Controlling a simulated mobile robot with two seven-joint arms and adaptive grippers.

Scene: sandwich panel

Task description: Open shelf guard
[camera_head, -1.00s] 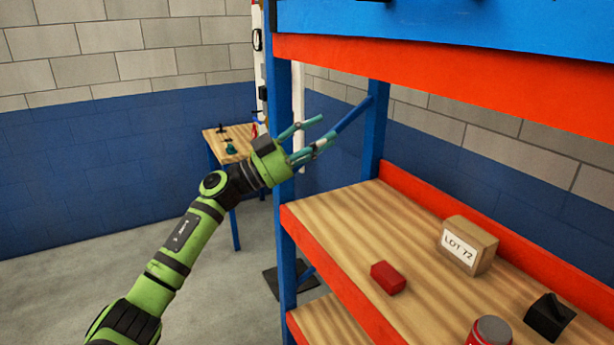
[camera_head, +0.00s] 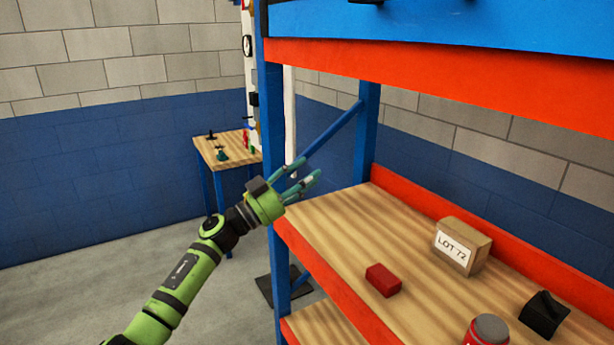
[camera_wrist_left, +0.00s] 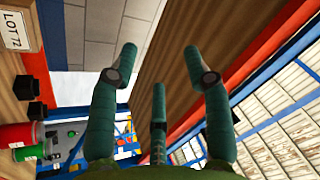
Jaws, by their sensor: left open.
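The blue shelf rack fills the right of the head view. A blue panel (camera_head: 450,25) spans its top above an orange beam (camera_head: 440,85), with dark fittings at its upper edge. I cannot tell which part is the shelf guard. My left gripper (camera_head: 308,172) is open and empty, with its teal fingers spread by the front left post (camera_head: 276,110), above the left end of the wooden shelf (camera_head: 330,215). In the left wrist view its three fingers (camera_wrist_left: 160,62) are apart with nothing between them. My right gripper is not in view.
On the shelf are a red block (camera_head: 383,280), a box labelled LOT 72 (camera_head: 462,247), a black holder (camera_head: 545,314) and a red can (camera_head: 488,332). A blue diagonal brace (camera_head: 330,135) runs behind the gripper. A small workbench (camera_head: 228,147) stands beyond, left of the rack.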

